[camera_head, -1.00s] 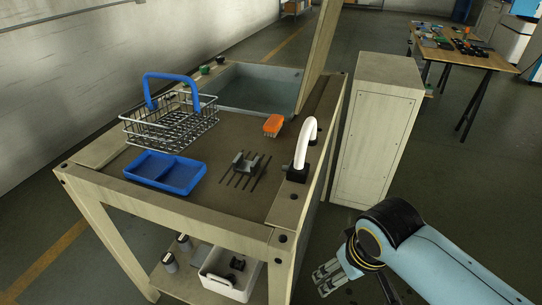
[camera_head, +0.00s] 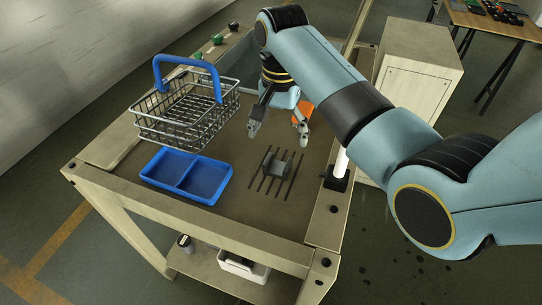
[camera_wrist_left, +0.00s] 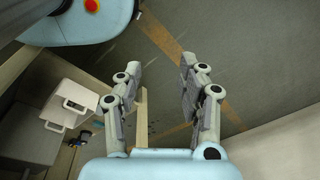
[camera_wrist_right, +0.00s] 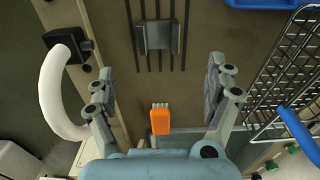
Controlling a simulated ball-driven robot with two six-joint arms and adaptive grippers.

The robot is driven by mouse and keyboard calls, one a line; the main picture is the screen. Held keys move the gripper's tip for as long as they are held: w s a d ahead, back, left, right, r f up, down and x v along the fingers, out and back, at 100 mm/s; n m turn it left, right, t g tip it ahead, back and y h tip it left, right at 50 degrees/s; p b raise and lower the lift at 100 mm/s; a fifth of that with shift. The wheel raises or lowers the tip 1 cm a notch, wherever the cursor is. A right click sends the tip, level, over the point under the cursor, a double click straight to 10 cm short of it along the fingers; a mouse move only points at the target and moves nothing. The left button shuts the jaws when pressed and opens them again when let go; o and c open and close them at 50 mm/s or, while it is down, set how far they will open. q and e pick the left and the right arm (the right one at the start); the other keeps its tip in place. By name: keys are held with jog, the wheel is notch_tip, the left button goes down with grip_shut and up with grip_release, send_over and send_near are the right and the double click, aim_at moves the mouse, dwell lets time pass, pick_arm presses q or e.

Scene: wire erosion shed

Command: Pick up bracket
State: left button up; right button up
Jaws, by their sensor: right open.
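The bracket (camera_head: 278,165) is a small grey piece standing on dark parallel slots in the bench top. It also shows in the right wrist view (camera_wrist_right: 158,38), at the top middle. My right gripper (camera_head: 279,134) is open and empty above the bench, behind the bracket in the head view. Its fingers (camera_wrist_right: 160,78) point toward the bracket in the right wrist view and do not touch it. My left gripper (camera_wrist_left: 161,66) is open and empty over the floor; the head view does not show it.
A blue two-compartment tray (camera_head: 183,177) and a wire basket (camera_head: 187,118) with a blue handle stand left of the bracket. An orange brush (camera_wrist_right: 160,119) lies near the sink. A white curved tap (camera_wrist_right: 58,92) rises at the bench edge. A cabinet (camera_head: 418,75) stands beyond.

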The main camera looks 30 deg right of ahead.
aim_at(278, 167)
jog(key=f, duration=0.1)
jog(key=s+f, duration=0.1)
jog(key=f, duration=0.1)
jog(key=shift+f, duration=0.3)
jog(key=shift+w+f, duration=0.15)
jog(key=shift+f, duration=0.15)
notch_tip(278, 167, down, 5)
jog(key=shift+a+f, duration=0.1)
jog(key=shift+a, duration=0.05)
jog(key=c, duration=1.7)
pick_arm(q)
jog(key=shift+s, duration=0.8)
pick_arm(e)
jog(key=shift+c, duration=0.2)
pick_arm(q)
jog(key=shift+r, duration=0.2)
pick_arm(e)
jog(key=shift+r, duration=0.25)
